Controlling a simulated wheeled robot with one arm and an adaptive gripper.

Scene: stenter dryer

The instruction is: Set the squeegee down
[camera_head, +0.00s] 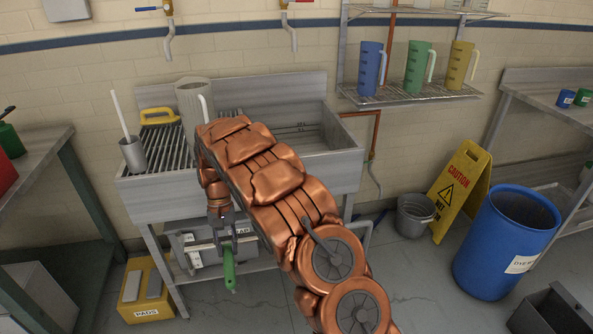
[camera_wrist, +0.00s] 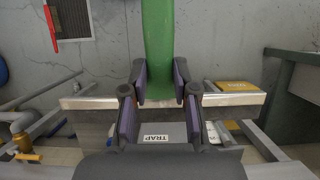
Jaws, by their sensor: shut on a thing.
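The squeegee has a green handle (camera_head: 229,270) that hangs down below my gripper (camera_head: 226,240), beneath the front edge of the sink. In the wrist view the green handle (camera_wrist: 158,40) lies between the fingers of my gripper (camera_wrist: 158,78), which is shut on it. A long pale bar (camera_wrist: 85,103), seemingly the squeegee's head, crosses at the lower end of the handle. My gripper covers part of the join. The squeegee is held in the air, in front of the sink stand.
The steel sink (camera_head: 150,197) has a ribbed drainboard with a yellow-handled item (camera_head: 158,116) and a grey jug (camera_head: 190,95). A grey TRAP box (camera_head: 200,262) is under it. A yellow PADS box (camera_head: 146,297), caution sign (camera_head: 462,190) and blue drum (camera_head: 495,250) stand on the floor.

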